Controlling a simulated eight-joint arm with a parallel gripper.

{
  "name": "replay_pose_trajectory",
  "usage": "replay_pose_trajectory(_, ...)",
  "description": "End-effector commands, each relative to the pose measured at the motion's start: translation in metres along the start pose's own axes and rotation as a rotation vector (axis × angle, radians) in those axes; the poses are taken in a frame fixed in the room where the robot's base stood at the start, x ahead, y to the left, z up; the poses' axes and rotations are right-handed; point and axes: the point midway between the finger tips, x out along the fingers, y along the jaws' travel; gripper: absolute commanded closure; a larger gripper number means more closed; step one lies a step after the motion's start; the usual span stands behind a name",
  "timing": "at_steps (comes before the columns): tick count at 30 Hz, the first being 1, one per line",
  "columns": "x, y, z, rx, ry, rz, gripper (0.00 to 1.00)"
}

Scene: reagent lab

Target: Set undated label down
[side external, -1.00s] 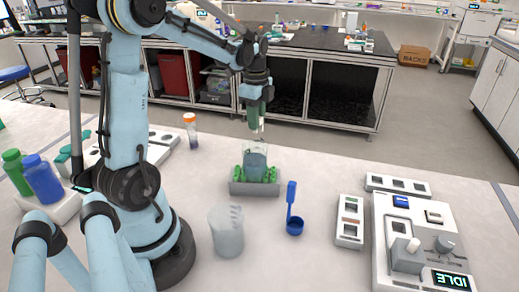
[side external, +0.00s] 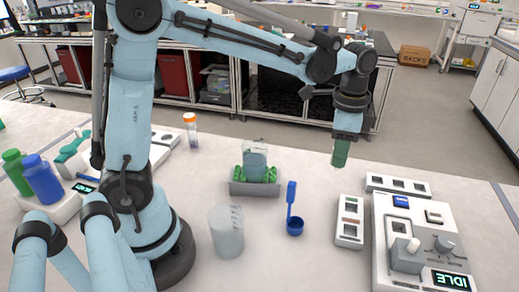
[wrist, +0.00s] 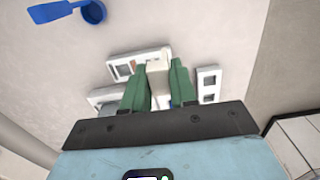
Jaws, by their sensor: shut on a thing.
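My gripper (side external: 340,163) hangs above the bench in the side external view, left of and above the slotted trays. In the wrist view its green fingers (wrist: 156,70) are shut on a small pale piece, the label (wrist: 158,85), which shows between them. Any writing on the label cannot be read. In the side external view the label is hidden by the fingers. A narrow tray with several slots (side external: 349,232) lies below and to the right of the gripper. A second slotted tray (side external: 385,183) lies behind it.
The device reading IDLE (side external: 436,250) stands at the right. A blue scoop (side external: 294,226), a grey cup (side external: 226,238) and a beaker in a green-clamped holder (side external: 255,187) stand left of the gripper. An orange-capped vial (side external: 191,132) is farther back.

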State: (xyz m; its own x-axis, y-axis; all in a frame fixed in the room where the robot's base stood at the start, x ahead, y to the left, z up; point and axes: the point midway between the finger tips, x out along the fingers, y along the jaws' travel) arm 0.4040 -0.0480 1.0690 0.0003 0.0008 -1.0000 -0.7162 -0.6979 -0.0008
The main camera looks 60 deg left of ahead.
Motion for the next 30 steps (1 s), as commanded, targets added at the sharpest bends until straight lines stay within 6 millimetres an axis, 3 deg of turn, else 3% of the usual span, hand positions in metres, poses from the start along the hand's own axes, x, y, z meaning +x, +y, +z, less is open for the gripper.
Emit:
replay_pose_trajectory(5, 0.003, 0.006, -0.008, -0.014, 0.0, 0.0, 1.0)
replay_pose_trajectory(21, 0.062, -0.087, 0.026, -0.016, 0.0, 0.0, 1.0)
replay_pose_trajectory(30, 0.084, -0.098, 0.03, -0.012, 0.0, 0.0, 1.0)
